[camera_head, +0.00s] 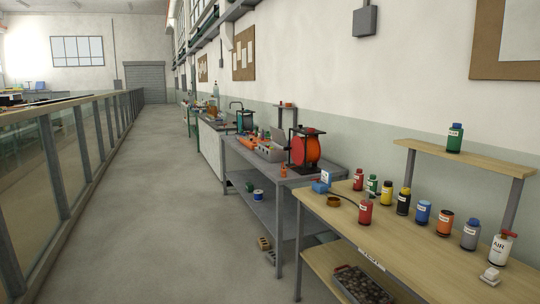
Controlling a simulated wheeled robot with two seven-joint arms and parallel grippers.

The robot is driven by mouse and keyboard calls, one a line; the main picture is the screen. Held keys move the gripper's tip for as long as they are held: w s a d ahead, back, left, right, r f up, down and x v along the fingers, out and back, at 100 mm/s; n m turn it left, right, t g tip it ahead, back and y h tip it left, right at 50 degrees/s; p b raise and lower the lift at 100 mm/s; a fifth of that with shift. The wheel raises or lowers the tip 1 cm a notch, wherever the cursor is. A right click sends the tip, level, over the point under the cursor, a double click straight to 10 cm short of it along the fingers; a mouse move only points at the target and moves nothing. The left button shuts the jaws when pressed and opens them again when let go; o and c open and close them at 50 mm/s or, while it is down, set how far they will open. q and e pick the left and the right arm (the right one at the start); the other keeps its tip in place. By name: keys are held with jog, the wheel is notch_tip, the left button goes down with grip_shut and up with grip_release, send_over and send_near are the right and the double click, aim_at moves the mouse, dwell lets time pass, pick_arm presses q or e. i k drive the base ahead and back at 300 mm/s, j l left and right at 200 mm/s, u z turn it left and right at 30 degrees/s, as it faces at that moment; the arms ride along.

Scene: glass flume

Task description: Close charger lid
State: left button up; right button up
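No charger can be made out for certain. A grey case (270,153) with what looks like a raised lid stands on the grey metal bench, left of an orange reel; it is too small to tell whether it is the charger. A small white object (490,276) lies at the front right of the wooden bench; I cannot tell what it is. Neither of my grippers is in view.
The wooden bench (398,240) at right holds several coloured bottles. A glass-panelled railing (75,150) runs along the left. The concrete aisle (165,200) between is clear.

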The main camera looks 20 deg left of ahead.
aim_at(278, 134)
jog(key=i+j+u, duration=1)
jog(key=i, duration=0.65)
jog(key=i+l+u, duration=0.1)
jog(key=i+u, duration=0.2)
jog(key=i, duration=0.65)
jog(key=i+z, duration=0.15)
jog(key=i, duration=0.4)
jog(key=i+z, duration=0.15)
jog(key=i, duration=0.45)
jog(key=i+j+z, duration=0.15)
jog(key=i, duration=0.4)
jog(key=i+j+z, duration=0.15)
jog(key=i, duration=0.4)
